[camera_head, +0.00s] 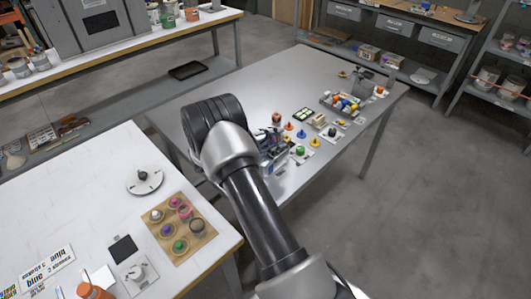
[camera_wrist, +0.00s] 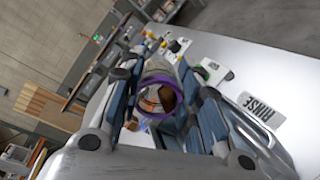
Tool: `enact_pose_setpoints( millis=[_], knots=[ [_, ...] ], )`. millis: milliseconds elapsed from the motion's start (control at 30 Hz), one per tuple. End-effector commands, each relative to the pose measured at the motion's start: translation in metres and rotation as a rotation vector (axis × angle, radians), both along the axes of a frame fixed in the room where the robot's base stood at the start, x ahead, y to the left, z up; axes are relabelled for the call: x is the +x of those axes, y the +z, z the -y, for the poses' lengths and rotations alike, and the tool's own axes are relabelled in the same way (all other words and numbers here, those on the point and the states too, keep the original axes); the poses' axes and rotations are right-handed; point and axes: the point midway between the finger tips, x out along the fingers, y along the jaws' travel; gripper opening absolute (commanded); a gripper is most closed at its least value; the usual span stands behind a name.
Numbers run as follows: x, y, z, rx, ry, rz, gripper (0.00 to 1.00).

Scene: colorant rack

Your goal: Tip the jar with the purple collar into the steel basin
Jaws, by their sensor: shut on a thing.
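My gripper (camera_wrist: 157,84) is shut on the jar with the purple collar (camera_wrist: 162,113) in the wrist view. I look into the round mouth of the jar, which has orange-brown patches inside; whether these are contents or things seen through it I cannot tell. In the camera_head view my gripper (camera_head: 272,145) is over the near left part of the grey metal table, mostly behind my arm, and the jar cannot be made out there. I cannot identify the steel basin with certainty in either view.
The grey table (camera_head: 270,88) carries a tray of coloured items (camera_head: 345,103), several small coloured pieces and a grey box (camera_head: 364,83).

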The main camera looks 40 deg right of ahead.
Motion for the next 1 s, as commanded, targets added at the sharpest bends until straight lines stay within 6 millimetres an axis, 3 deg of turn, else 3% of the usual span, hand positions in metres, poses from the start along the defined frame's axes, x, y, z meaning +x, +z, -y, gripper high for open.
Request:
enact_pose_setpoints(
  millis=[1000],
  knots=[
    [0.002,0.012,-0.010,-0.104,-0.001,-0.020,0.07]
  ],
)
